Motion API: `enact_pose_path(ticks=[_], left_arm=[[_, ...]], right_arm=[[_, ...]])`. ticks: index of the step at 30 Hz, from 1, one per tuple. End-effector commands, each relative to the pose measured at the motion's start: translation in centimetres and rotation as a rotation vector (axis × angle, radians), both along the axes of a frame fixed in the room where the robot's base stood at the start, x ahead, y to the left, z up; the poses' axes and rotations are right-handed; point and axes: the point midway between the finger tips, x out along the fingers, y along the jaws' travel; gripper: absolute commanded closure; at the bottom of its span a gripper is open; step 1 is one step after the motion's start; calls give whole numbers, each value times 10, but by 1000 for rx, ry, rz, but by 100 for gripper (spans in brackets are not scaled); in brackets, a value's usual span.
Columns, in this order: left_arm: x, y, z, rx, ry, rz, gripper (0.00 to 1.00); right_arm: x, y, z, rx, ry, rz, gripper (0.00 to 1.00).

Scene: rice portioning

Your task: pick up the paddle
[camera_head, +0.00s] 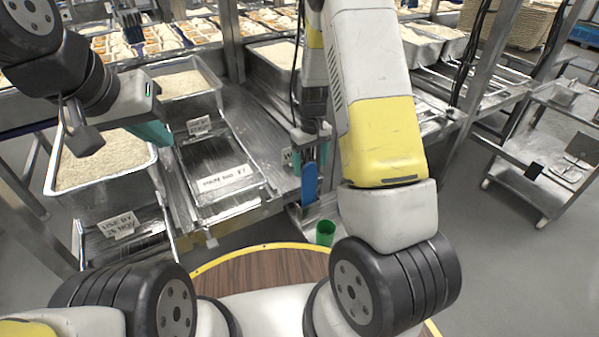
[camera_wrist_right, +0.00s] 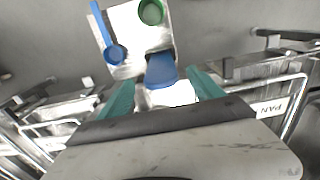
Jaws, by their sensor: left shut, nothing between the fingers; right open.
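The blue paddle (camera_head: 309,182) stands upright below my right gripper (camera_head: 309,156) in the head view. In the right wrist view the paddle (camera_wrist_right: 161,69) shows between the teal fingers of my right gripper (camera_wrist_right: 162,80), which are open with a gap on each side. I cannot tell how deep it sits between them. My left gripper (camera_head: 152,131) is shut and empty at the left, above the rice pans and away from the paddle. Its fingertips are partly hidden.
A green cup (camera_head: 325,232) and a blue ladle (camera_wrist_right: 115,52) are beside the paddle on a small metal holder (camera_wrist_right: 130,22). A steel cart (camera_head: 520,180) stands at right. Grey floor is clear between.

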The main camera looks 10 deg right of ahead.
Motion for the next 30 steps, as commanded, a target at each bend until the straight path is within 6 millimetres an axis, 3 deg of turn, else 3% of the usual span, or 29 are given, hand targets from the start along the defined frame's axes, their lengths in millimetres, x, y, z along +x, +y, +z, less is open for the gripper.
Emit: enact_pose_path(ticks=[10, 20, 30], left_arm=[[0, 0, 0, 0, 0, 0, 100], [0, 0, 0, 0, 0, 0, 100], [0, 0, 0, 0, 0, 0, 100]], right_arm=[[-4, -1, -48, 0, 3, -3, 25], [-3, 0, -56, 0, -1, -1, 25], [-3, 0, -56, 0, -1, -2, 89]])
